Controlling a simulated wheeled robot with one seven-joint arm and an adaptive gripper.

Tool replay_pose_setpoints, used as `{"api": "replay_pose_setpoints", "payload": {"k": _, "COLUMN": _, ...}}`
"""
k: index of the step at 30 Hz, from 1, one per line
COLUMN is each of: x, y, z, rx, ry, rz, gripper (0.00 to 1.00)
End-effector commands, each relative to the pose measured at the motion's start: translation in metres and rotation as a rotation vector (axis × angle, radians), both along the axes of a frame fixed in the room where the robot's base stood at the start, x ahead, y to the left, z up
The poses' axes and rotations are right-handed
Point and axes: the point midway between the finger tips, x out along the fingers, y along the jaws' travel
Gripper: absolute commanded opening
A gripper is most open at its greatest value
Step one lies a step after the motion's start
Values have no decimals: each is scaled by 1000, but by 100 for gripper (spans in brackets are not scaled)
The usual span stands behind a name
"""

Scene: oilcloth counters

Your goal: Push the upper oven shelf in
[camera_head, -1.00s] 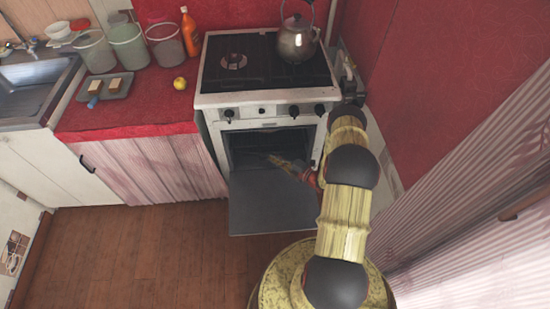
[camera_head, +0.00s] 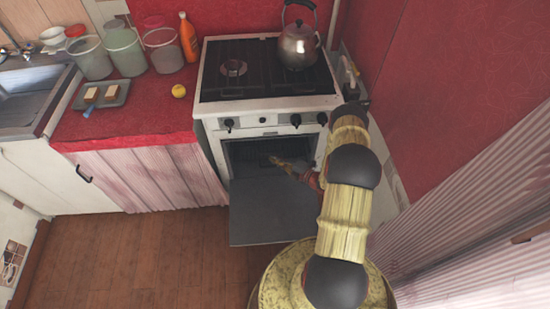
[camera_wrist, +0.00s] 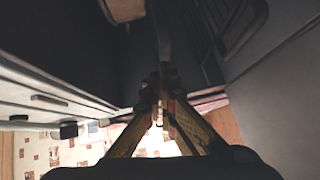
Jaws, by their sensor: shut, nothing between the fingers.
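The white oven (camera_head: 207,135) stands under the hob with its dark door (camera_head: 270,210) folded down open. Inside the dim cavity, a dark shelf (camera_head: 250,157) shows faintly; I cannot tell how far out it sits. My gripper (camera_head: 273,160) reaches into the oven opening from the right, above the open door. In the wrist view my gripper (camera_wrist: 160,85) is shut and holds nothing. Its fingertips point into the dark cavity, and I cannot tell whether they touch the shelf. Barred rack-like lines (camera_wrist: 238,22) show at upper right in that view.
A kettle (camera_head: 297,45) stands on the hob. The red counter at left holds a tray (camera_head: 118,95), a yellow fruit (camera_head: 179,91), several tubs and an orange bottle (camera_head: 188,38). A red wall (camera_head: 440,70) closes in on the right. Wooden floor (camera_head: 150,250) is clear at left.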

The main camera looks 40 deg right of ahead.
Motion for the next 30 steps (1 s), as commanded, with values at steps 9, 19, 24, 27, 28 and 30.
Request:
{"api": "replay_pose_setpoints", "payload": {"k": 9, "x": -61, "y": -2, "z": 12, "rx": 7, "ry": 6, "rz": 1, "gripper": 0}}
{"api": "replay_pose_setpoints", "payload": {"k": 19, "x": -111, "y": -13, "z": 17, "rx": 8, "ry": 7, "rz": 5, "gripper": 0}}
{"api": "replay_pose_setpoints", "payload": {"k": 24, "x": -119, "y": -14, "z": 17, "rx": 9, "ry": 7, "rz": 8, "gripper": 0}}
{"api": "replay_pose_setpoints", "payload": {"k": 27, "x": -119, "y": -14, "z": 17, "rx": 8, "ry": 7, "rz": 9, "gripper": 0}}
{"api": "replay_pose_setpoints", "payload": {"k": 28, "x": -119, "y": -14, "z": 17, "rx": 8, "ry": 7, "rz": 9, "gripper": 0}}
{"api": "replay_pose_setpoints", "payload": {"k": 30, "x": -119, "y": -14, "z": 17, "rx": 8, "ry": 7, "rz": 9, "gripper": 0}}
